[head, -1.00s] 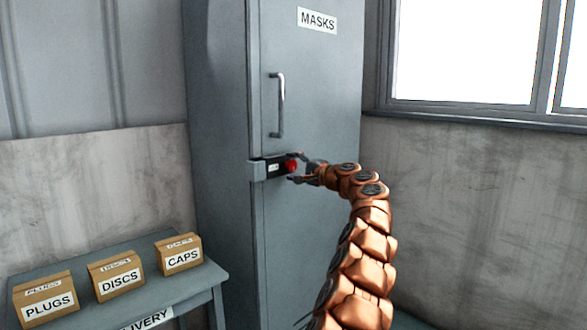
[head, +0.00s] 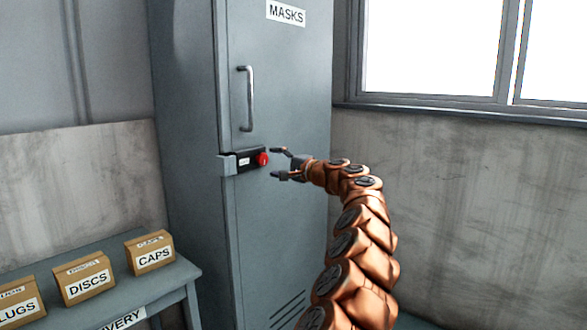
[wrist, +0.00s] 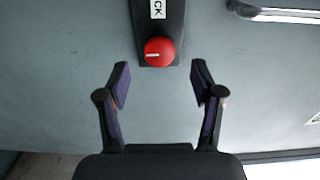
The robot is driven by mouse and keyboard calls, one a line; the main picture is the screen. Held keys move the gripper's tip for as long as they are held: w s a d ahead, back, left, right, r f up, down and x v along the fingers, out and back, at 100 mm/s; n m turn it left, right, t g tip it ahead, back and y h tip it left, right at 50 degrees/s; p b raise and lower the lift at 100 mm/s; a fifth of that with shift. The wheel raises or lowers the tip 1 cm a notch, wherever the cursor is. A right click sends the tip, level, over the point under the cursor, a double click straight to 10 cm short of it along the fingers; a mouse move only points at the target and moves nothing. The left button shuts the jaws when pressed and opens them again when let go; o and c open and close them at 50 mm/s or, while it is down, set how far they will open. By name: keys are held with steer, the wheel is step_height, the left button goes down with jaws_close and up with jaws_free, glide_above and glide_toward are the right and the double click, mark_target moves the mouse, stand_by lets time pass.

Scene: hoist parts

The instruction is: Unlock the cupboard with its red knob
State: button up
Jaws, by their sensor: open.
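The grey cupboard (head: 275,210) labelled MASKS stands upright with its door shut. A black lock box (head: 243,161) sits across the door's left edge, below the bar handle (head: 248,98). The red knob (head: 262,159) is at the right end of the lock box. In the wrist view the red knob (wrist: 159,52) shows a short white line pointing left. My gripper (head: 275,163) is open and empty, just right of the knob. In the wrist view my gripper's fingertips (wrist: 160,76) are spread a little short of the knob, not touching it.
A grey table (head: 190,272) at the lower left holds cardboard boxes labelled PLUGS, DISCS (head: 84,278) and CAPS (head: 150,253). A window (head: 440,50) is in the wall at the right. The space in front of the door around the knob is clear.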

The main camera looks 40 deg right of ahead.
steer(key=v, duration=0.6)
steer(key=shift+s, duration=0.35)
steer(key=shift+d, duration=0.1)
stand_by(0.4)
